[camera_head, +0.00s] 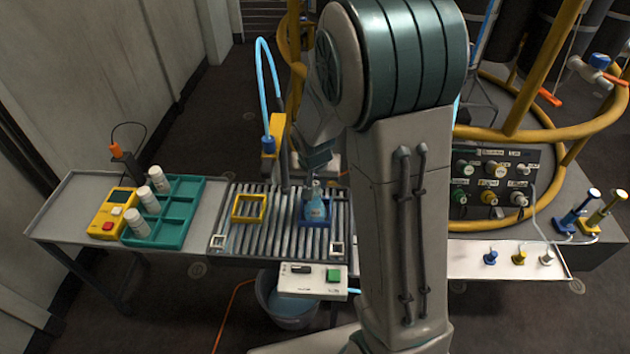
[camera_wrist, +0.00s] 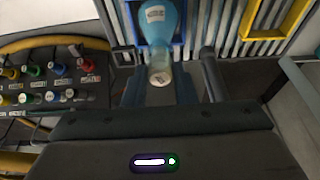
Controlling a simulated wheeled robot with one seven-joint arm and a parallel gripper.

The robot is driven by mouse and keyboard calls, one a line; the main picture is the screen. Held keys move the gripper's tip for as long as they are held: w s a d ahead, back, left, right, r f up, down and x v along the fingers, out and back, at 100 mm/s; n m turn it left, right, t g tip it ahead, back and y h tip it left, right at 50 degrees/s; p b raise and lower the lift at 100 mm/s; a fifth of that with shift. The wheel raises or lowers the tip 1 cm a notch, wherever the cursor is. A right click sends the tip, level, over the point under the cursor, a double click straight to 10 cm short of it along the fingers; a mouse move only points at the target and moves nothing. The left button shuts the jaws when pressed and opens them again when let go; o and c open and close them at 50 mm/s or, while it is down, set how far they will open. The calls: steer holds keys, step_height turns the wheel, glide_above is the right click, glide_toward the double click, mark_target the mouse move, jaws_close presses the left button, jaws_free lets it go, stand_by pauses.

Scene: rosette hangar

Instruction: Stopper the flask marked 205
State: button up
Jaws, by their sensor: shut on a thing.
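A flask of blue liquid (camera_head: 315,208) stands upright in or just above a blue square frame (camera_head: 304,224) on the slatted rack. In the wrist view the flask (camera_wrist: 160,25) has a white label, too small to read, and a clear neck pointing toward my gripper. The blue frame (camera_wrist: 136,25) shows around it there. In the head view my gripper (camera_head: 319,165) is above the flask, partly hidden by my arm.
An empty yellow frame (camera_head: 249,208) lies left of the flask. A teal tray (camera_head: 180,220) with white bottles and a yellow device (camera_head: 110,212) are farther left. A panel with knobs (camera_head: 490,185) and a white shelf with small coloured pieces (camera_head: 500,270) are at right.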

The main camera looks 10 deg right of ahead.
steer(key=shift+f+b, duration=0.3)
steer(key=shift+b, duration=0.05)
steer(key=o, duration=1.5)
steer(key=shift+c, duration=0.2)
steer(key=shift+r+p, duration=2.15)
steer(key=shift+r, duration=0.9)
steer(key=shift+c, duration=0.4)
jaws_close()
